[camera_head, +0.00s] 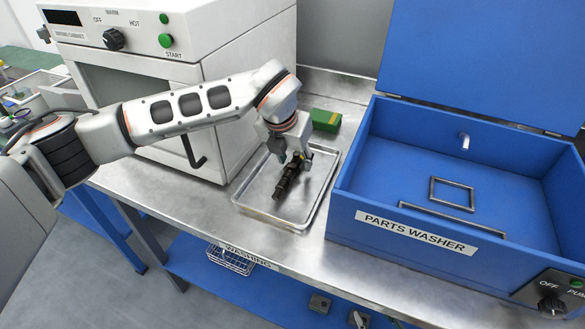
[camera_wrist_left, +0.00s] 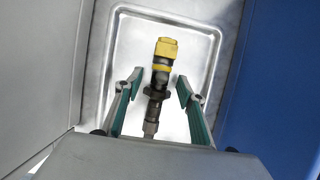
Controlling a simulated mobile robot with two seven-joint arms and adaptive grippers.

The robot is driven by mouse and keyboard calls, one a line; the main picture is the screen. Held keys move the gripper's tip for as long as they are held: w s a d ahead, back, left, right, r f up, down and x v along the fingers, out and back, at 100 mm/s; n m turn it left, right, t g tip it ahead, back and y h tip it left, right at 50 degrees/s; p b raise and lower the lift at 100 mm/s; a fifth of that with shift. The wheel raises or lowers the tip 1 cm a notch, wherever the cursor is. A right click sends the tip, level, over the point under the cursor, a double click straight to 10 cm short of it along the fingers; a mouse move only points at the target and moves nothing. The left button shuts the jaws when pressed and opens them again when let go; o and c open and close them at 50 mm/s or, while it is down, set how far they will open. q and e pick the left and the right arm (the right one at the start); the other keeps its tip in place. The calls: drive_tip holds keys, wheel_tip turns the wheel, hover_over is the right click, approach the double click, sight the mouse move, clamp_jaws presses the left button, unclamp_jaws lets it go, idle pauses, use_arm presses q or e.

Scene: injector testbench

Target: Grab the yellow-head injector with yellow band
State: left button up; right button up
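The injector with a yellow head and a yellow band (camera_wrist_left: 160,69) lies in a metal tray (camera_wrist_left: 213,45). In the left wrist view its head points away from my wrist, and its dark body and grey tip run back toward it. In the head view the injector (camera_head: 288,182) shows as a dark body in the tray (camera_head: 247,205), partly hidden by my gripper. My left gripper (camera_wrist_left: 160,86) is open, with one teal finger on each side of the injector and gaps between. It also shows over the tray in the head view (camera_head: 294,160). My right gripper is not in view.
A blue parts washer (camera_head: 350,222) with its lid up stands close to the tray's right. A white oven-like cabinet (camera_head: 245,75) stands on the left behind my arm. A green box (camera_head: 325,121) sits behind the tray. The steel bench (camera_head: 285,243) is bare in front.

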use_arm(q)
drive_tip(key=shift+f, duration=0.1)
clamp_jaws()
drive_tip(key=shift+w, duration=0.1)
